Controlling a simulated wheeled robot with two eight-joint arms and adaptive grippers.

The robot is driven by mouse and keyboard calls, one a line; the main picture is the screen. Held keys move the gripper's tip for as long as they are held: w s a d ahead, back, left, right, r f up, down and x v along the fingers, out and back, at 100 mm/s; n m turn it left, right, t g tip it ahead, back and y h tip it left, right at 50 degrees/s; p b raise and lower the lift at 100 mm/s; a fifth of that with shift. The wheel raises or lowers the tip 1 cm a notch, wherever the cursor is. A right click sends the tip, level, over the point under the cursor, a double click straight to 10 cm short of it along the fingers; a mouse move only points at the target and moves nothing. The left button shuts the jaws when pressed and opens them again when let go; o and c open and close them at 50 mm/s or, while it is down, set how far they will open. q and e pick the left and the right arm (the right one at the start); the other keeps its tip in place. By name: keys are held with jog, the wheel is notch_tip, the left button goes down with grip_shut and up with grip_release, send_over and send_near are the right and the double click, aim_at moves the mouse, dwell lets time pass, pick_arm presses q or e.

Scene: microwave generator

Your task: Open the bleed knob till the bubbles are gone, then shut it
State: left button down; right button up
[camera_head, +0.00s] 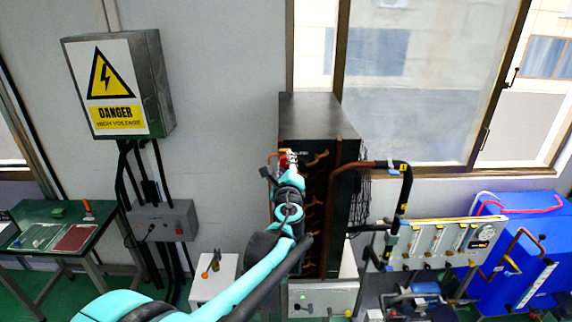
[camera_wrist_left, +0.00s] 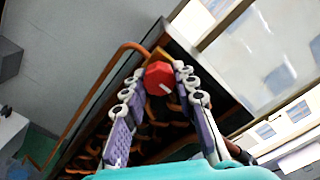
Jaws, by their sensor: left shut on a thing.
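The bleed knob is the red knob (camera_wrist_left: 159,77) with a white mark, at the top of the copper pipework on the dark cabinet (camera_head: 318,104). In the left wrist view it sits between the two fingertips of my left gripper (camera_wrist_left: 161,80), which is shut on it. In the head view my left gripper (camera_head: 289,162) reaches the upper front of the cabinet, and only a little red shows there. No bubbles can be made out in either view. My right gripper is not in view.
A panel with several clear tubes (camera_head: 440,243) and a blue tank (camera_head: 530,240) stand at the right. A grey danger box (camera_head: 118,85) hangs on the left wall above a green table (camera_head: 60,235). A bent pipe (camera_head: 375,166) runs right of the cabinet.

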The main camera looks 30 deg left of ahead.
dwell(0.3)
pick_arm(q)
jog(key=c, duration=1.2)
grip_release()
jog(key=v, duration=1.2)
jog(key=shift+s, duration=0.1)
jog(key=shift+a, duration=0.1)
jog(key=s+d+f+n+g+h+b, duration=0.1)
jog(key=s+f+n+g+b, duration=0.15)
jog(key=f+n+b, duration=0.4)
jog(key=s+f+n+g+h+b, duration=0.1)
jog(key=s+f+b, duration=0.25)
jog(key=f, duration=0.65)
jog(key=s+d+f+n+g+h+b, duration=0.1)
jog(key=s+f+n+g+b, duration=0.2)
jog(key=f, duration=0.5)
jog(key=s+d+f+n+h+b, duration=0.2)
jog(key=s+d+f+b, duration=0.1)
jog(key=d+f, duration=0.1)
jog(key=s+d+f+n+g+h+b, duration=0.1)
jog(key=s+d+f+n+h+b, duration=0.1)
jog(key=f, duration=0.5)
jog(key=s+d+f+n+h+b, duration=0.2)
jog(key=s+d+f+n+b, duration=0.2)
jog(key=d+f, duration=0.2)
jog(key=shift+d+f+n+g+h, duration=0.2)
jog(key=shift+d+n+g+h, duration=0.1)
jog(key=shift+d+g, duration=0.1)
